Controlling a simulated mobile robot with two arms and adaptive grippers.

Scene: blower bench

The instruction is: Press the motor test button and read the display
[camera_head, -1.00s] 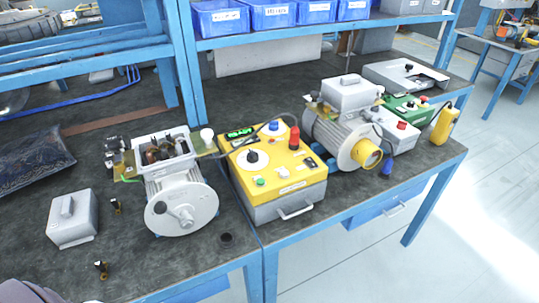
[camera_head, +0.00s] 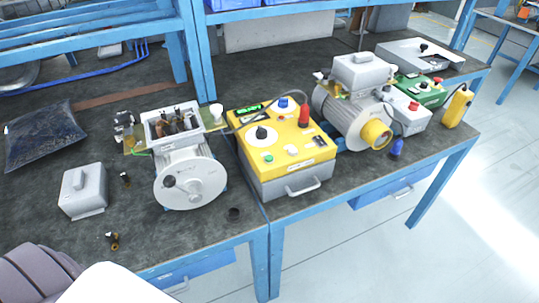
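The yellow test box (camera_head: 283,142) stands on the bench near the middle of the head view. Its top carries a green-lit display (camera_head: 249,107), a green button (camera_head: 268,157), a black knob (camera_head: 261,133), a blue knob (camera_head: 283,102) and a red plug-like part (camera_head: 304,116). The display's characters are too small to read. To its left is an opened grey motor (camera_head: 188,180) with its terminal box uncovered. Neither gripper is in view. Grey and white parts of my own body show at the lower left, well apart from the test box.
A second motor (camera_head: 345,115) with a yellow shaft end stands right of the box. A grey cover (camera_head: 84,190) and small loose parts (camera_head: 113,240) lie on the left. A yellow handheld unit (camera_head: 454,107) is at the right edge. A dark bag (camera_head: 42,135) lies far left.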

